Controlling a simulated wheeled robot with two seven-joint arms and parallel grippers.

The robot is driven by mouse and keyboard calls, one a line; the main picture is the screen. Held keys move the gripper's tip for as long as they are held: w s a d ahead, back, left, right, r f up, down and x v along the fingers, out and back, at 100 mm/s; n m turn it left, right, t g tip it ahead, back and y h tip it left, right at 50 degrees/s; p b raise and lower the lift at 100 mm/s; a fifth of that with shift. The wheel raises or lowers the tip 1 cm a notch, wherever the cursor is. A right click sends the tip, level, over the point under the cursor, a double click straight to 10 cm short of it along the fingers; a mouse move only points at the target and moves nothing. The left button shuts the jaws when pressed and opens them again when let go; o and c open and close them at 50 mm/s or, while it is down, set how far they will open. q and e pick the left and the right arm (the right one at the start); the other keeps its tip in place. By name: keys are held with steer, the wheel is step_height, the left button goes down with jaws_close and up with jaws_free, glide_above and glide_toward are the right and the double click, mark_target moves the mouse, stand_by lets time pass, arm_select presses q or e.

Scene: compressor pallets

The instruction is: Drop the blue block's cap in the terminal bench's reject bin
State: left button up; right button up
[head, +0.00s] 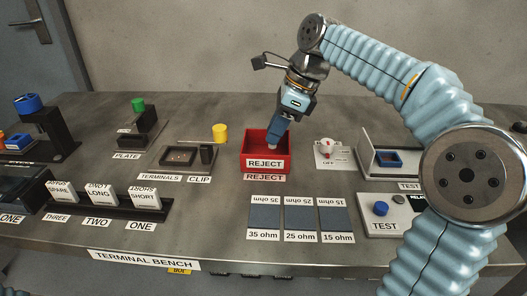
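The red reject bin (281,163) stands at the back middle of the terminal bench (225,235), with a REJECT label on its front. My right gripper (272,140) points down over the bin, its tip at or just inside the opening. Its fingers are small and partly hidden, so I cannot tell whether they are open or shut. I cannot make out a cap in the gripper or bin; the bin's floor is mostly hidden. A blue, open-topped block (387,158) sits in the test fixture at the right. My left gripper is not in view.
Grey resistor pads (300,215) lie in front of the bin. A red rotary switch (327,146) is to its right. The clip fixture (207,153) with a yellow knob stands left. My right arm covers the right side.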

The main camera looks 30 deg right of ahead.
steer(key=o, duration=0.4)
steer(key=shift+o, duration=0.2)
steer(key=v, duration=1.3)
steer(key=shift+s+r, duration=0.2)
steer(key=shift+r, duration=0.1)
steer(key=shift+d, duration=0.1)
